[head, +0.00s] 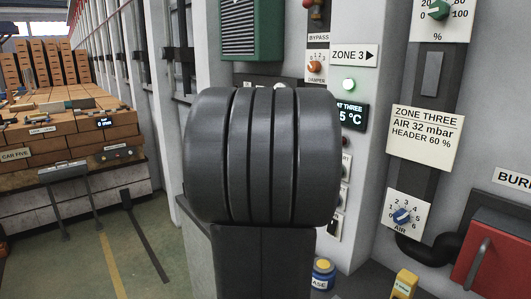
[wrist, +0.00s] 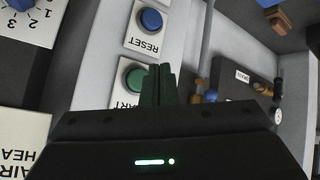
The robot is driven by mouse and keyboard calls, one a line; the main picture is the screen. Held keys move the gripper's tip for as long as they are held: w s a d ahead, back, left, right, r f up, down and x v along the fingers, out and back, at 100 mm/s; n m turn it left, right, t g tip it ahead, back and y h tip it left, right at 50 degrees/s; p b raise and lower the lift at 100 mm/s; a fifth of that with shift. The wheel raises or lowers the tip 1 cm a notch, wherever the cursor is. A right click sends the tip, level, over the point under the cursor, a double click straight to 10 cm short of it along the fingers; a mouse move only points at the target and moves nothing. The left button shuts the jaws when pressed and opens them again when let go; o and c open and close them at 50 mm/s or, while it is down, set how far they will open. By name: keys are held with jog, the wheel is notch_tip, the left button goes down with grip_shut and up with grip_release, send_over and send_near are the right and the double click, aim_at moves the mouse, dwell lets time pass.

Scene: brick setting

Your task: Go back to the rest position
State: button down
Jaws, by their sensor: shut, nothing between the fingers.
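My gripper (wrist: 158,72) shows in the wrist view, its two dark fingers together with nothing between them. The fingers overlap the right edge of a green button (wrist: 132,76) on a white plate, whose label is partly hidden by my gripper. I cannot tell the gap between fingertips and panel. A blue button (wrist: 151,20) labelled RESET is above it in the picture. In the head view a large dark link of my own arm fills the middle, and my gripper is hidden.
A red box (head: 498,250) stands at right. Stacked bricks (head: 92,126) sit left; green floor (head: 105,253) is open.

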jog(key=s+a+b, duration=0.3)
jog(key=a, duration=0.1)
jog(key=shift+s+a+b, duration=0.35)
jog(key=shift+b, duration=0.05)
jog(key=shift+w+d, duration=0.1)
jog(key=shift+d, duration=0.05)
